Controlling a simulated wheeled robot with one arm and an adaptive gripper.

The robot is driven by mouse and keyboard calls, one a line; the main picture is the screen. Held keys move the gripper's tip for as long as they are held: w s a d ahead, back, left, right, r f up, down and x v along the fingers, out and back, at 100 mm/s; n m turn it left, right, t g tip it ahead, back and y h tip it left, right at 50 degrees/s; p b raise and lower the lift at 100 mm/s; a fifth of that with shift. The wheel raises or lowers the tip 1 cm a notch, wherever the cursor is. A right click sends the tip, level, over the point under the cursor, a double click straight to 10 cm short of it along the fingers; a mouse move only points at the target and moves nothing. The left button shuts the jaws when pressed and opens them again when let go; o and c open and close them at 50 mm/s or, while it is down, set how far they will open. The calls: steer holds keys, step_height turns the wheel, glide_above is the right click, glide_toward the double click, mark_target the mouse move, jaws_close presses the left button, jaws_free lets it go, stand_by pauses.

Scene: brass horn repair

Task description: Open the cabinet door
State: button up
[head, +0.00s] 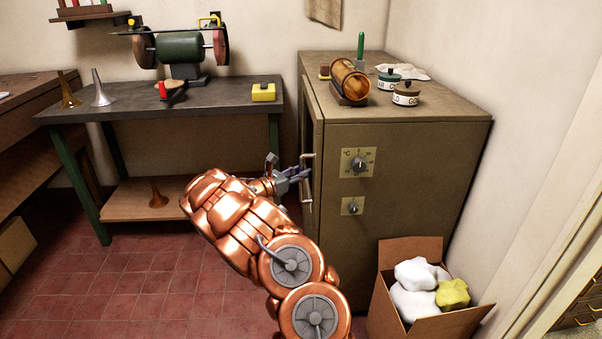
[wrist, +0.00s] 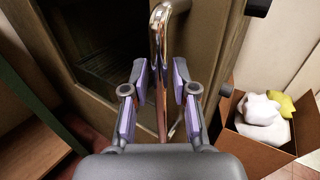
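The cabinet (head: 410,170) is an olive-brown box with dials on its front panel. Its door (head: 310,115) faces left and shows edge-on in the head view; I see no clear gap around it. In the wrist view the door (wrist: 68,62) has a dark window with rack bars behind. A shiny metal bar handle (head: 307,182) stands upright on the door. My gripper (head: 301,174) is at the handle. In the wrist view its purple-padded fingers (wrist: 161,75) are apart, one on each side of the handle bar (wrist: 159,32), with gaps visible beside it.
A cardboard box (head: 436,325) with white and yellow lumps stands on the floor before the cabinet. A green-legged workbench (head: 200,103) with a grinder (head: 180,48) stands to the left. Red floor tiles (head: 130,285) are clear.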

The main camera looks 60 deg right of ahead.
jaws_close()
stand_by(0.4)
